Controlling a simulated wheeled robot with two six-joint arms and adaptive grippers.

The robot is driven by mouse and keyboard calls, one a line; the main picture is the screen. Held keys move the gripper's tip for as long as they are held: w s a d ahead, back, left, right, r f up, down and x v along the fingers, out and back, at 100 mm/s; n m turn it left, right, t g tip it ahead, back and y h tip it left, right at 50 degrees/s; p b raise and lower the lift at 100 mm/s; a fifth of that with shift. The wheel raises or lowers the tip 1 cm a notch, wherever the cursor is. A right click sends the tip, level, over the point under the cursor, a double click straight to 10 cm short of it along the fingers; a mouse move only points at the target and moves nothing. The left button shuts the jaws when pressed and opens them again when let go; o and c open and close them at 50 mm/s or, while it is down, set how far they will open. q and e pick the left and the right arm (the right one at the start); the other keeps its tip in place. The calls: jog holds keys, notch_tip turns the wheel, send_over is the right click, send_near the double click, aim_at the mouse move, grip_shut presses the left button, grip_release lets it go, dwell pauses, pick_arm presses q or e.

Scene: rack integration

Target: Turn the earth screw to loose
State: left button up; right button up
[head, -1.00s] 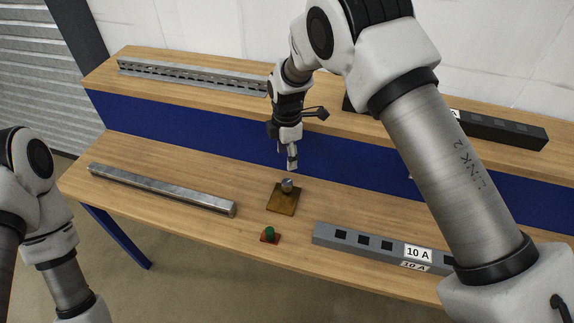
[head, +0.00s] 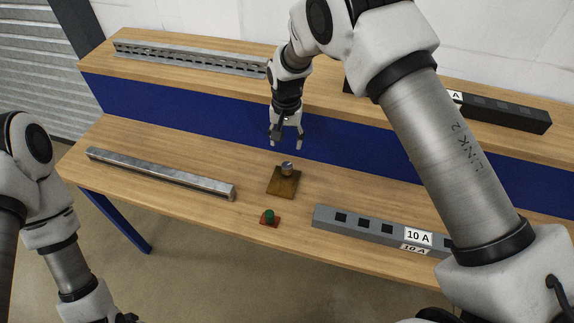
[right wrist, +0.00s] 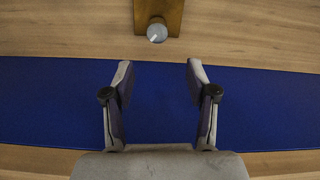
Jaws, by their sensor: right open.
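The earth screw is a round silver knob (head: 287,168) on a square brass-brown plate (head: 284,184) on the bench's lower shelf. In the right wrist view, the knob (right wrist: 157,31) is at the top, with a pale mark on its face, and the plate (right wrist: 172,10) is partly cut off. My right gripper (head: 286,143) is open and empty, above and a little behind the knob, not touching it. In the right wrist view its two fingers (right wrist: 160,85) are spread apart, with the knob beyond their tips. My left arm is at the lower left; its gripper is out of frame.
A green button on a red base (head: 269,217) stands in front of the plate. A grey bar labelled 10 A (head: 365,228) lies to the right, a metal bar (head: 160,174) to the left. A slotted rail (head: 190,60) and a black strip (head: 500,109) lie on the upper shelf.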

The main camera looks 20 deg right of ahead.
aim_at(287, 165)
jog(key=f, duration=0.2)
jog(key=f+m+b, duration=0.1)
jog(key=shift+s+f, duration=0.1)
jog(key=shift+s, duration=0.2)
notch_tip(287, 165, down, 6)
jog(key=shift+f+p, duration=0.25)
jog(key=shift+p, duration=0.55)
jog(key=shift+f, duration=0.4)
grip_shut()
